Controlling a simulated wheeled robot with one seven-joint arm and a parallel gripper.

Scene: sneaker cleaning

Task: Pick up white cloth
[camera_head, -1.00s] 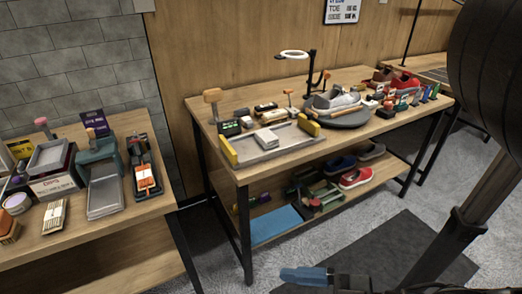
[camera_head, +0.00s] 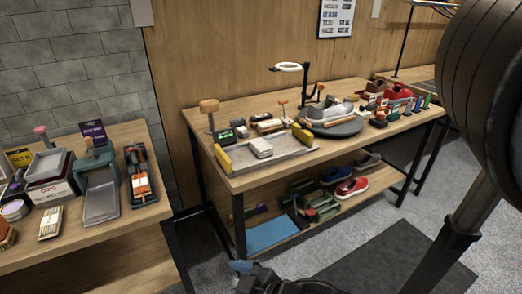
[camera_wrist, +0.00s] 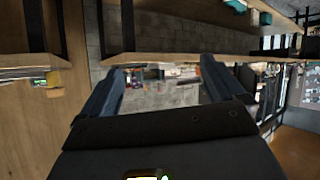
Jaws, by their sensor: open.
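A small whitish folded item (camera_head: 261,147), which looks like the white cloth, lies in the shallow grey tray (camera_head: 285,160) on the middle workbench. My gripper (camera_head: 243,267) shows at the bottom of the head view, with a blue fingertip in sight. It is low in front of the bench and well apart from the cloth. In the wrist view my gripper (camera_wrist: 160,75) has its two blue fingers spread with nothing held between them. I cannot make out the cloth in the wrist view.
Grey sneakers (camera_head: 330,110) sit on a dark round mat beside the tray. The lower shelf holds a blue mat (camera_head: 272,234) and red shoes (camera_head: 351,188). A left table (camera_head: 110,240) carries boxes and trays.

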